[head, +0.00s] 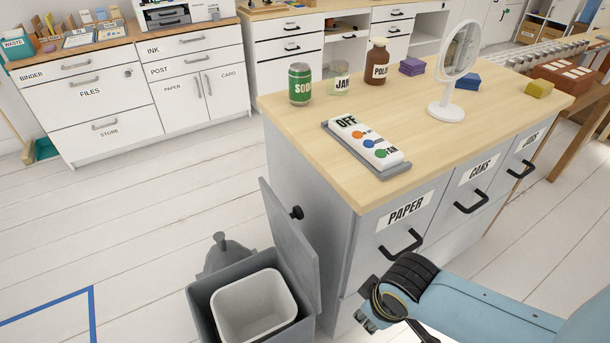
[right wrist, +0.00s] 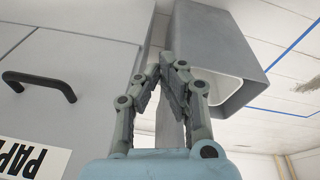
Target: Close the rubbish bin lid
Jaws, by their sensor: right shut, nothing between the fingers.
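The grey rubbish bin (head: 203,297) stands on the floor at the lower middle of the head view, with a white inner bucket (head: 250,305). Its lid (head: 290,245) is open, standing steeply upright on the bin's right side by the cabinet, with a black knob (head: 296,213) on the face towards the cabinet. My right gripper (head: 363,320) is at the cabinet's front corner, right of the bin and lid. In the right wrist view its fingers (right wrist: 167,65) are together and empty, with the bin (right wrist: 210,45) beyond them. My left gripper is not in view.
The grey cabinet (head: 335,220) with black drawer handles stands right beside the lid. A grey knobbed object (head: 222,258) is behind the bin. The wooden top (head: 290,110) holds a switch panel, can, jar, bottle and mirror. Floor left of the bin is clear.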

